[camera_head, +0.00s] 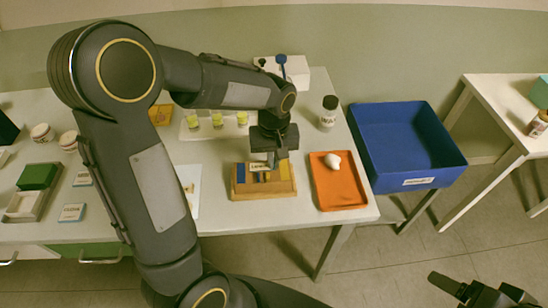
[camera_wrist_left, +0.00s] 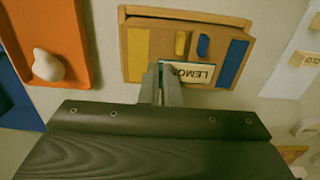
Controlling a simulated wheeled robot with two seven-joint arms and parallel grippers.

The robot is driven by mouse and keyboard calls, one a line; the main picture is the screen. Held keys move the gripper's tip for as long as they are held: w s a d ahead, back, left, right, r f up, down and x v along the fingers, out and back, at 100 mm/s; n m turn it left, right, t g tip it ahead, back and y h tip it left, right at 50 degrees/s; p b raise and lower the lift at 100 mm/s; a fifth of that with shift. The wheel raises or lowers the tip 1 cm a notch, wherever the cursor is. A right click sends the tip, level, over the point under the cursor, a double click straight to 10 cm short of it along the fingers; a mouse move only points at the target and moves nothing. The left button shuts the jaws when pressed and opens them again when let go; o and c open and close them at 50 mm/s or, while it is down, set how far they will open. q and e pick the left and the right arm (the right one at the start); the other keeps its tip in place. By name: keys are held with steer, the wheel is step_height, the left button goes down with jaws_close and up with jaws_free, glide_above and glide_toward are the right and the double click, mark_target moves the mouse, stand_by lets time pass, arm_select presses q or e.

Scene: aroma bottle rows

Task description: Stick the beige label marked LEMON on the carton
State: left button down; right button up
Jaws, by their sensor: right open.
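The brown carton (camera_head: 284,188), with yellow and blue strips, sits near the table's front edge; it also shows in the left wrist view (camera_wrist_left: 220,76). My left gripper (camera_head: 268,160) is over it, pointing down. In the left wrist view, the fingers (camera_wrist_left: 161,88) are closed on one end of the pale label marked LEMON (camera_wrist_left: 198,73). The label lies across the carton's near part in that view; I cannot tell whether it touches the surface. My right gripper (camera_head: 482,290) is open and empty at the bottom right, away from the table.
An orange tray (camera_head: 351,200) with a white lump (camera_head: 333,161) is right of the carton. A blue bin (camera_head: 405,140) stands beyond it. Small yellow-green bottles (camera_head: 217,119) stand in a row behind. A dark-capped jar (camera_head: 328,112) is at the back right. Small cards (camera_head: 72,212) lie left.

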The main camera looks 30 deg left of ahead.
arm_select(q)
steer(key=shift+f+b, duration=0.35)
stand_by(1.4)
steer(key=c, duration=1.6)
jaws_free()
steer(key=shift+r, duration=0.1)
steer(key=shift+r+p, duration=3.2)
steer(key=shift+r, duration=0.75)
